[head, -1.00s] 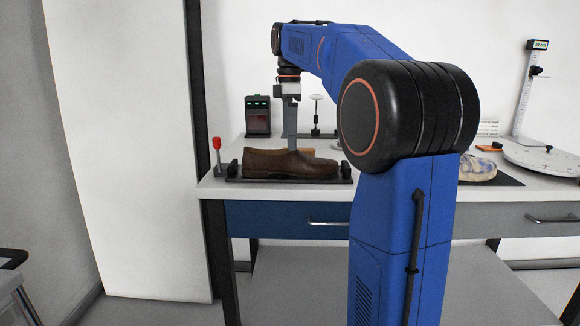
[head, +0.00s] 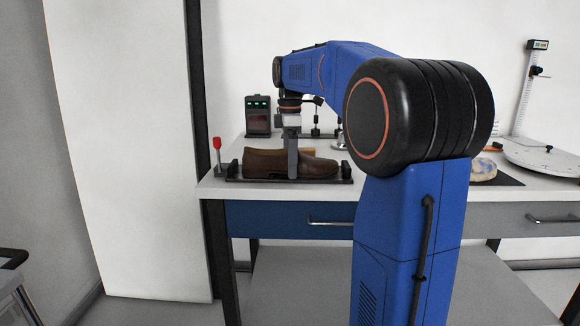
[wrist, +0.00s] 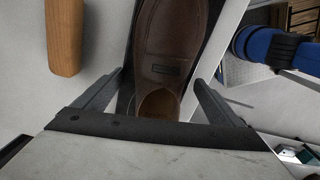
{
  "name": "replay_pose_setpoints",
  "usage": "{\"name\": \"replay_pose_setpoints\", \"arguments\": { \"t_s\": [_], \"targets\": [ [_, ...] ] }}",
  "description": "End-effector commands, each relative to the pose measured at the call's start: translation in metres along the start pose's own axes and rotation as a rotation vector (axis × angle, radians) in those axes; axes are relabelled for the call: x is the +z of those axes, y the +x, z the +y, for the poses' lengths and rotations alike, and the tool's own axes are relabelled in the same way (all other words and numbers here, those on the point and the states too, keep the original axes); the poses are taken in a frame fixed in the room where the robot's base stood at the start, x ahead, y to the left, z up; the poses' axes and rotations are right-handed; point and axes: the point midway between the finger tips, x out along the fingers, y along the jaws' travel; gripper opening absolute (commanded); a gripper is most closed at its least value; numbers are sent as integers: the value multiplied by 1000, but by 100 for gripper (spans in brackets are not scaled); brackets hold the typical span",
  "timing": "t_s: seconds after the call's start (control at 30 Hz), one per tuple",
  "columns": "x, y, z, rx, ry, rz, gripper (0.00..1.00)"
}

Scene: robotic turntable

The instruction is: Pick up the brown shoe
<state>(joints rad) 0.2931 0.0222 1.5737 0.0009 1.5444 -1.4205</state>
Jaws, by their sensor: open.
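The brown shoe (head: 265,163) lies on a black tray-like holder (head: 233,178) at the left end of the table. My gripper (head: 292,176) is low at the shoe, with one finger in front of the shoe's side in the head view. In the wrist view the shoe (wrist: 170,50) runs up from between the two fingers, and my gripper (wrist: 158,85) is open with a finger on each side of it. Gaps show between the fingers and the shoe. The far finger is hidden in the head view.
A wooden block (wrist: 64,35) lies beside the shoe. A red-topped lever (head: 217,145) stands at the holder's left end. A dark device (head: 258,116) stands behind. A patterned object (head: 484,170) and a round turntable (head: 545,158) are farther right.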

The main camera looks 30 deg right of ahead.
Motion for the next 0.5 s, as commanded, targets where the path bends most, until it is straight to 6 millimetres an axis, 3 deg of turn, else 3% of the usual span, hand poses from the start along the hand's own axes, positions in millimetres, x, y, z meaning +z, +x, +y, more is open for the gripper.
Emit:
{"name": "replay_pose_setpoints", "arguments": {
  "t_s": [0.07,0.3,0.5],
  "targets": [
    [0,0,0,0,0,0,90],
    [0,0,0,0,0,0,35],
    [0,-1,0,0,0,0,35]
  ]
}}
